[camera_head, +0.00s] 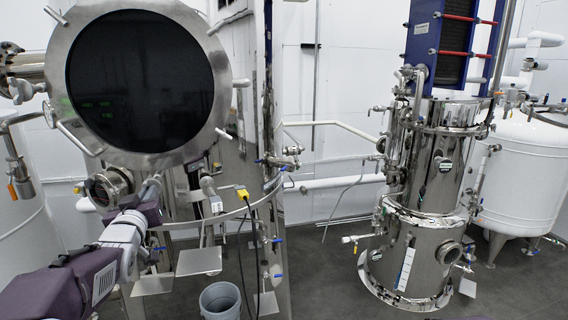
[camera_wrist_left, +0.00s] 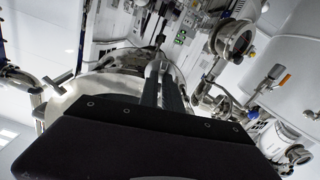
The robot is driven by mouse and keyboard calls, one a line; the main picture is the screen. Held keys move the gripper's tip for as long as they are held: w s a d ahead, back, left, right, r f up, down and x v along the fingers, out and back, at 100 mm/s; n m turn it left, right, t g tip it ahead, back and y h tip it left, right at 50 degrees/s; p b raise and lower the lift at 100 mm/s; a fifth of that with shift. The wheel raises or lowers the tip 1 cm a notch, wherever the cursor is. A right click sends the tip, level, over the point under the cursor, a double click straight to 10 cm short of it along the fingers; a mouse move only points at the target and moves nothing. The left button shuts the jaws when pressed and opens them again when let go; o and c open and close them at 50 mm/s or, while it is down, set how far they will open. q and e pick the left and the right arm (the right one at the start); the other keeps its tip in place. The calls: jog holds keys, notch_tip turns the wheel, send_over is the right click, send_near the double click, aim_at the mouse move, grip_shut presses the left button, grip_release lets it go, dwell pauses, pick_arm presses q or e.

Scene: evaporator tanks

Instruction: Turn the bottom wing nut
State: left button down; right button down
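A large round metal door (camera_head: 205,75) with a dark glass fills the upper left of the head view. Rod-like wing nuts stand around its rim, one at the lower left (camera_head: 68,138) and one at the lower right (camera_head: 222,133). I cannot clearly pick out a wing nut at the very bottom. My left gripper (camera_head: 150,187) is just below the door's lower edge, beside a small round port (camera_head: 105,187). In the left wrist view my left gripper (camera_wrist_left: 161,68) shows two dark fingers close together. Whether they hold anything is unclear. My right gripper is not in view.
A grey bucket (camera_head: 220,302) stands on the floor below the tank. A steel column vessel (camera_head: 430,170) and a white tank (camera_head: 525,175) stand at the right. Pipes, valves and a tank leg (camera_head: 270,225) are close to the right of my left arm.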

pick_arm(q)
jog(key=shift+n, duration=1.1)
jog(key=shift+n+p, duration=0.3)
jog(key=shift+n, duration=0.9)
jog(key=shift+n, duration=1.1)
jog(key=shift+n+p, duration=0.35)
jog(key=shift+n, duration=0.85)
